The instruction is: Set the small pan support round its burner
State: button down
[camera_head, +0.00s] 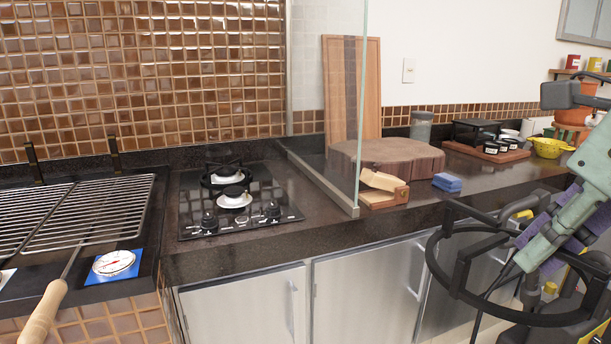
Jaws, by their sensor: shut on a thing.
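The black glass hob (250,220) is set in the dark counter at centre left. Its front burner (235,198) has a pale base with a dark cap and no support round it. The rear burner (226,175) has a black pan support (212,164) over it. The small pan support (436,276), a black ring with prongs, is at the right, in front of the counter and well away from the hob. My gripper (525,258) is shut on it and holds it in the air, tilted. The fingertips are partly hidden by the ring and arm.
A glass panel (340,110) stands on the counter right of the hob. Grill grates (95,215) with a wooden-handled tool lie left. A round wooden block (390,157), a wooden piece (383,190) and a blue sponge (447,182) are right of the glass.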

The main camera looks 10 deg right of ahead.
jog(key=w+d+f+n+g+y, duration=0.25)
jog(key=w+f+n, duration=0.75)
jog(key=w+f, duration=1.15)
jog(key=w+a+f+n+g+y, duration=0.1)
jog(key=w+a+f+n, duration=0.15)
jog(key=f, duration=0.35)
jog(key=w+a+f+n+g, duration=0.1)
jog(key=w+a+f+n, duration=0.2)
jog(key=f, duration=0.4)
jog(key=w+a+f+n+g+h, duration=0.15)
jog(key=a+f+n, duration=0.25)
jog(key=a+f, duration=0.45)
jog(key=w+a+f+n+g, duration=0.1)
jog(key=w+a+f+n, duration=0.3)
jog(key=f, duration=0.8)
jog(key=s+a+f+n+g+h, duration=0.1)
jog(key=s+a+f+n, duration=0.3)
jog(key=f, duration=0.5)
jog(key=s+a+f+n+h, duration=0.2)
jog(key=s+a+f+n, duration=0.2)
jog(key=a+f, duration=0.5)
jog(key=shift+n+g, duration=0.4)
jog(key=shift+n, duration=0.45)
